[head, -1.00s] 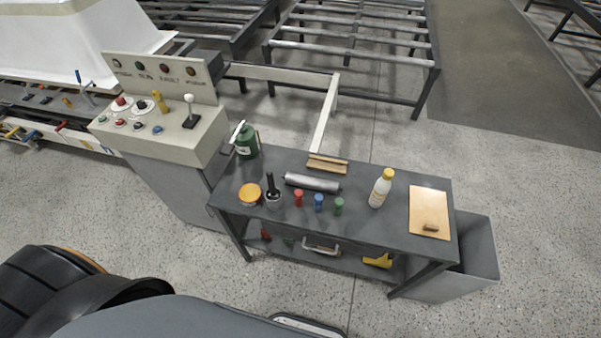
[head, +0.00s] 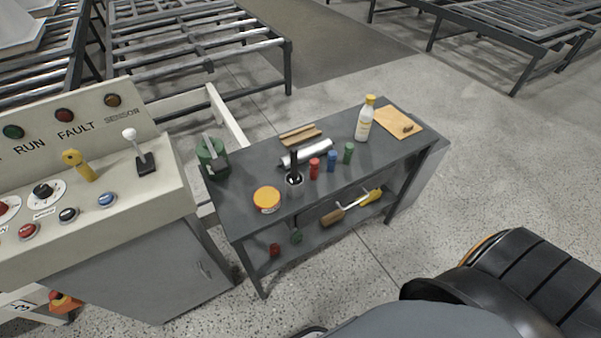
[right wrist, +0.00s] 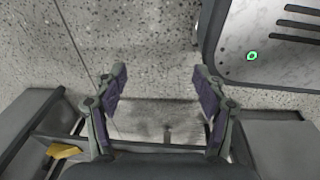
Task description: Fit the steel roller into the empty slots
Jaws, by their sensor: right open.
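The steel roller (head: 308,153) lies on the dark workbench (head: 262,222), behind the small red, blue and green bottles and partly hidden by the dark brush pot. Roller conveyor frames (head: 200,55) stand behind the bench; I cannot clearly tell which slots are empty. My right gripper (right wrist: 158,88) shows in the right wrist view, open and empty, with speckled floor between its fingers. Neither gripper shows in the head view.
A control console (head: 90,190) with knobs and levers stands left of the bench. On the bench are an orange-lidded tin (head: 266,199), a green container (head: 211,157), a white bottle (head: 365,120) and a clipboard (head: 399,122).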

